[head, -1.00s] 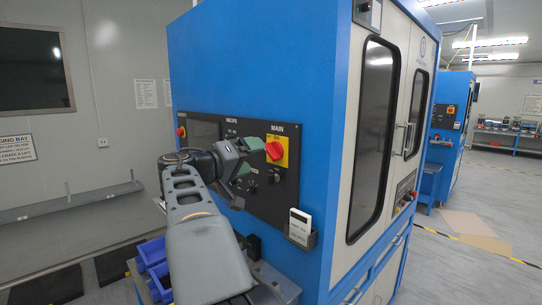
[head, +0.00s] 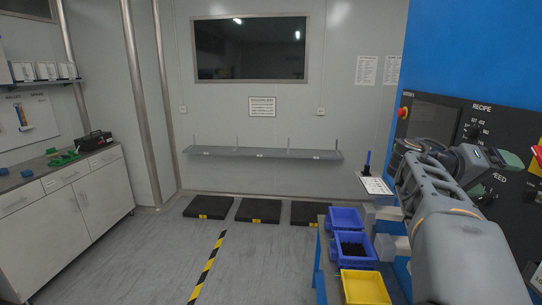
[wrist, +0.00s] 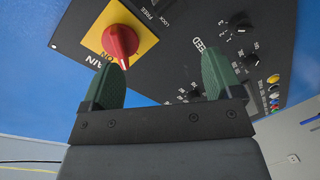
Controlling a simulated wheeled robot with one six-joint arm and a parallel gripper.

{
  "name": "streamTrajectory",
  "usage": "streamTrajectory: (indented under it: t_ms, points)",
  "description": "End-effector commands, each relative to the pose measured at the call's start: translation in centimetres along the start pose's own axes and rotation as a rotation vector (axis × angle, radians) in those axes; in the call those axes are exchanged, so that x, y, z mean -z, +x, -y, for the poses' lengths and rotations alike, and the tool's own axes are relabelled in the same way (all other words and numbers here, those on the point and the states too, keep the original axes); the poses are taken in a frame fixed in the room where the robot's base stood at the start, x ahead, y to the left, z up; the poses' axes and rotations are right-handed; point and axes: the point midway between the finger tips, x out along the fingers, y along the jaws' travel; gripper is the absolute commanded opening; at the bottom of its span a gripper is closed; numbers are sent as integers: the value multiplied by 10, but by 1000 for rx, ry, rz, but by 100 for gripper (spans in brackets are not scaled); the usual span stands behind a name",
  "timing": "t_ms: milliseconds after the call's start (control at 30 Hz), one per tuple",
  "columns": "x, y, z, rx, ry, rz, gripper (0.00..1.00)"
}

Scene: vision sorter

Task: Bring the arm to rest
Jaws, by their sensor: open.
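My arm reaches in from the lower right in the head view, beside the blue machine (head: 460,50). My gripper (wrist: 164,75) shows in the wrist view with its two green fingers apart and nothing between them. It faces the machine's black control panel (wrist: 190,30). A red rotary switch (wrist: 120,42) on a yellow plate lies just beyond the left finger; I cannot tell how far apart they are. In the head view only part of my gripper (head: 512,160) shows, near the right edge.
Blue bins (head: 345,217) and a yellow bin (head: 365,288) stand below my arm. A wall shelf (head: 262,153) and dark floor mats (head: 258,211) are at the back. A white cabinet (head: 80,195) with green parts stands left. The middle floor is clear.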

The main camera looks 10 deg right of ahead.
Motion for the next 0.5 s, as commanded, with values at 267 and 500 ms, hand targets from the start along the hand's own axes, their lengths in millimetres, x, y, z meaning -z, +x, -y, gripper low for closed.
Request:
streamTrajectory:
  t_ms: [267,500]
  points:
    - [-88,-81,165,717,-227,37,85]
    - [-174,-204,238,1233,-296,5,85]
